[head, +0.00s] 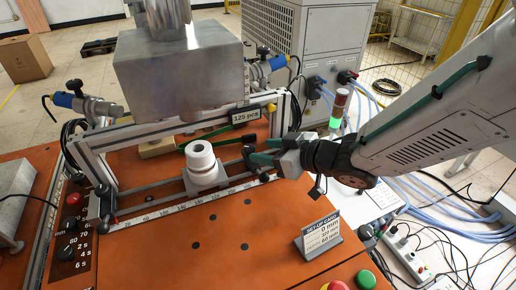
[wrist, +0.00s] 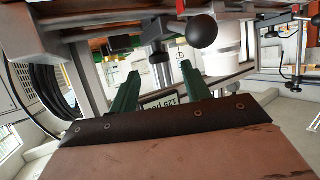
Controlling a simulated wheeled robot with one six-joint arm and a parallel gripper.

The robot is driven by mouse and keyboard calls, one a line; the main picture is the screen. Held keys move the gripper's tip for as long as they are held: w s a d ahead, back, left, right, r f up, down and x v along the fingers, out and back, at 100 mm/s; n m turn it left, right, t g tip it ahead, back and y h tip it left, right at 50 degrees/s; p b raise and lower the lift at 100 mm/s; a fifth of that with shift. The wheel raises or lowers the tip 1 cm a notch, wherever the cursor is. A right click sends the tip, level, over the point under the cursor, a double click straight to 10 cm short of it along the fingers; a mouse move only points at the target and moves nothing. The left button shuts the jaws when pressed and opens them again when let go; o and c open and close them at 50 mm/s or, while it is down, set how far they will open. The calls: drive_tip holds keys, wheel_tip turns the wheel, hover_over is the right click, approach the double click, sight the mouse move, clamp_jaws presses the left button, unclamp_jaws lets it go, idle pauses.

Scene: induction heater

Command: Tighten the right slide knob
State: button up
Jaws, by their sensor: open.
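A black round knob (wrist: 203,32) shows large in the wrist view, on a stem by the metal slide. I take it as the right slide knob; in the head view a small dark knob (head: 264,177) sits on the scaled rail's right part, just below my gripper. My gripper (head: 258,157) reaches in from the right with green fingers. In the wrist view my gripper (wrist: 162,82) has its two fingers apart with nothing between them. The knob lies beyond the right fingertip, not between the fingers. The gap to it is hard to judge.
A white ringed cylinder (head: 200,157) stands on a grey block left of my gripper. A metal frame (head: 190,134) and large metal box (head: 180,78) rise behind. A set-up card (head: 318,235) stands in front, near a green button (head: 366,279). The orange table between is clear.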

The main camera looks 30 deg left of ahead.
sight(252, 149)
drive_tip(key=shift+x, duration=1.85)
drive_tip(key=c, duration=0.9)
drive_tip(key=shift+c, duration=0.2)
